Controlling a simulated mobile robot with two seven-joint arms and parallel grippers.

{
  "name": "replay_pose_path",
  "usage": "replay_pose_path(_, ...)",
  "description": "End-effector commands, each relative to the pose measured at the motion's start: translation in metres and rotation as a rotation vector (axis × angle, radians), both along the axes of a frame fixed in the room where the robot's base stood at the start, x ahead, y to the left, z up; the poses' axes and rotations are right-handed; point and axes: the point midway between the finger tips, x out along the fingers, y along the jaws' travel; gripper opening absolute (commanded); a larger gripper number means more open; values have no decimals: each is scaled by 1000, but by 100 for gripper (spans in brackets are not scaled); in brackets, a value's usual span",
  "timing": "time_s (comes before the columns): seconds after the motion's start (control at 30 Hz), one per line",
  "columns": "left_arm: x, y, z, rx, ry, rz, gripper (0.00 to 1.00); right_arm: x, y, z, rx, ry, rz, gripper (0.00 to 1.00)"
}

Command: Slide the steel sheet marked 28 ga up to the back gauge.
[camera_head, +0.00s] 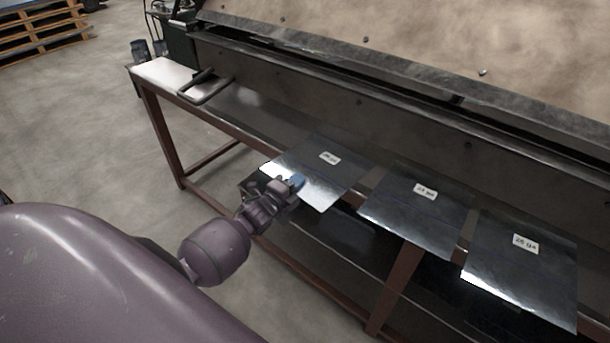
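Three thin shiny steel sheets lie flat in a row on the bench in front of the machine: a left sheet (312,182), a middle sheet (410,215) and a right sheet (520,280). Each has a small white label, too blurred to tell surely which one reads 28 ga. Their near edges overhang the bench front. My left gripper (296,182), with blue fingertips, is at the near-left part of the left sheet. Whether it touches or grips the sheet cannot be told. My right gripper is out of view. No back gauge can be clearly picked out.
The long machine face (400,125) rises behind the sheets, with a tan sloping panel (450,35) above. A dark handle (205,87) lies at the bench's left end. Brown legs and a lower shelf stand below. A wooden pallet (40,28) lies far left; the floor between is clear.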

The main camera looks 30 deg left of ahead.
Motion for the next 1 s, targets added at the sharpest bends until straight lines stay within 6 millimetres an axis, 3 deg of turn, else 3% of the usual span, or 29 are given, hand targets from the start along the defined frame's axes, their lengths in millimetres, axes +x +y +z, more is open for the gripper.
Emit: replay_pose_path(1.0, 0, 0, 13, -1, -2, 0, 0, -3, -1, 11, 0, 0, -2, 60)
